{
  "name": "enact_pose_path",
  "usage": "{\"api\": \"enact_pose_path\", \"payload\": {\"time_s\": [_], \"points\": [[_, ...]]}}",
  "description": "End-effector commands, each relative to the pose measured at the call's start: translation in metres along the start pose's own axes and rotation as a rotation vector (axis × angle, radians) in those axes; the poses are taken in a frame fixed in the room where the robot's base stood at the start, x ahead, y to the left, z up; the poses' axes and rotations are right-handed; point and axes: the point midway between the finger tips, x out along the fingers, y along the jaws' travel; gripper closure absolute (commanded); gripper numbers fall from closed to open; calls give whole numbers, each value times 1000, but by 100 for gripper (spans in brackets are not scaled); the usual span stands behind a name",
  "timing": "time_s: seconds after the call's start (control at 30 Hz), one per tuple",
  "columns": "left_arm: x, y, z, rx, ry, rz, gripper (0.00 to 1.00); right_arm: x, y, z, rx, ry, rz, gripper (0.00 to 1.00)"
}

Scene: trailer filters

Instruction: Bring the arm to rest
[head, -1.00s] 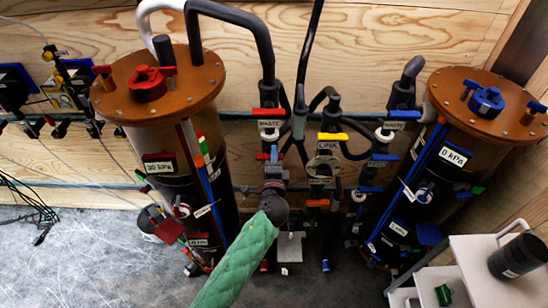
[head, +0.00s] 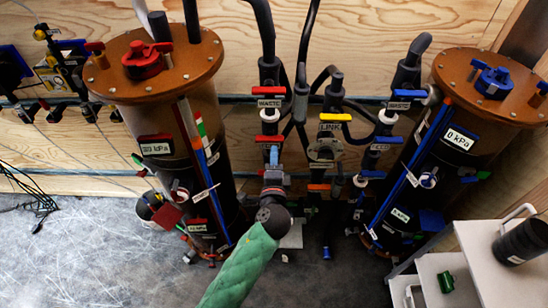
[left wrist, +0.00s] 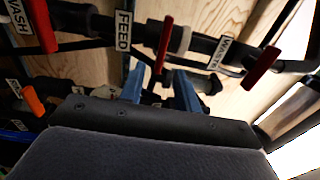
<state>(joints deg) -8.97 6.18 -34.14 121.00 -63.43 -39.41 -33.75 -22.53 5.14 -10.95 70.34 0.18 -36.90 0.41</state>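My left arm, in a green sleeve, comes up from the bottom of the head view. Its gripper (head: 273,158) points at the pipework between two tanks, just below a red valve handle (head: 268,139). In the left wrist view the two blue fingers (left wrist: 160,90) stand apart with nothing seen held between them. A red handle (left wrist: 164,45) by the FEED label shows beyond the fingertips; I cannot tell the exact distance. My right gripper is in neither view.
A brown-lidded tank with a red knob (head: 145,60) stands left, and one with a blue knob (head: 494,80) stands right. Pipes with several valve handles run between them. A white cart (head: 480,262) carrying a black cylinder (head: 520,248) is at the lower right. The grey floor at lower left is mostly clear.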

Motion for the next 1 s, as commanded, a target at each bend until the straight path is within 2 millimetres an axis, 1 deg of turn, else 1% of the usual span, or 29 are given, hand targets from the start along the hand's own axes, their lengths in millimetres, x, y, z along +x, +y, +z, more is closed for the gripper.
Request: {"api": "enact_pose_path", "payload": {"time_s": [0.47, 0.57, 0.67, 0.77, 0.87, 0.97, 1.0], "points": [[0, 0, 0, -19, 0, 0, 67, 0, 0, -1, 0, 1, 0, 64], [0, 0, 0, -69, -3, 2, 67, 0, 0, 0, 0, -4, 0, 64], [0, 7, -1, -181, 3, 33, 67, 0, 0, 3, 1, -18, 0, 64], [2, 33, -8, -307, 14, 108, 67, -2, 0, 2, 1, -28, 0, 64], [6, 69, -11, -417, 8, 199, 67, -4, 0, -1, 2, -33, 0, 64], [10, 111, -9, -522, -15, 296, 67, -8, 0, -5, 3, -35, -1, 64], [12, 130, -7, -566, -29, 339, 67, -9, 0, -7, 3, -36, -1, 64]]}}
